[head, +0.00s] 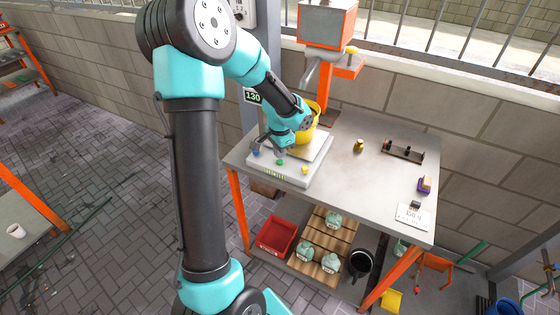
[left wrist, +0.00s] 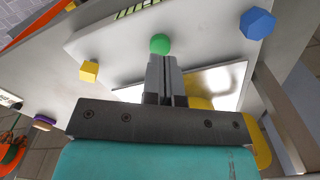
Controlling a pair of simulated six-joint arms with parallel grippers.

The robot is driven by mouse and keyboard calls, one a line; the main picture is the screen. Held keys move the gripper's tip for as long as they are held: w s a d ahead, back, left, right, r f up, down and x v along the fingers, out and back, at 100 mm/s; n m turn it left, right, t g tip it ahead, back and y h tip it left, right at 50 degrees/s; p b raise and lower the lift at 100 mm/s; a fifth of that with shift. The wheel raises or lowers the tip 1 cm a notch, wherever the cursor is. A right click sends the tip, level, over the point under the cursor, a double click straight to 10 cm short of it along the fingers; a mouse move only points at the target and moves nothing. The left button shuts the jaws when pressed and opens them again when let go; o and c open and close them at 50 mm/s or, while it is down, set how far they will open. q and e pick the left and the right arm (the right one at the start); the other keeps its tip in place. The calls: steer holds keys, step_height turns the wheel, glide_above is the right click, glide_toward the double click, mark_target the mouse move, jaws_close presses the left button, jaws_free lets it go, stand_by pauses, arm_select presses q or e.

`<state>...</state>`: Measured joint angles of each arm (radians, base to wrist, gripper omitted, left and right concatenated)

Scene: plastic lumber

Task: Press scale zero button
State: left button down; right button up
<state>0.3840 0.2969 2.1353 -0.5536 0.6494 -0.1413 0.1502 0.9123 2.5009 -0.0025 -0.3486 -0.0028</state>
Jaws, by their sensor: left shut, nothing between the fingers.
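The scale (head: 318,168) is a pale box on the grey workbench with a metal plate on top and a green-lit display (head: 274,173) on its front. Along its front top edge sit a blue button (head: 256,152), a green button (head: 280,161) and a yellow button (head: 305,170). My left gripper (head: 283,150) is shut and empty, low over the scale near the green button. In the left wrist view the closed fingertips (left wrist: 163,60) lie just short of the green button (left wrist: 160,44); I cannot tell whether they touch. My right gripper is not in view.
A yellow bucket (head: 309,121) stands at the back of the scale, partly behind my arm. The bench also holds a small brass piece (head: 359,145), a dark rack (head: 403,152), a purple-and-yellow item (head: 424,185) and a white card (head: 412,216). The bench middle is clear.

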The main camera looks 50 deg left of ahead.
arm_select(q)
steer(key=shift+f, duration=0.2)
stand_by(0.5)
steer(key=shift+f, duration=0.35)
steer(key=shift+f, duration=0.8)
steer(key=shift+r, duration=2.05)
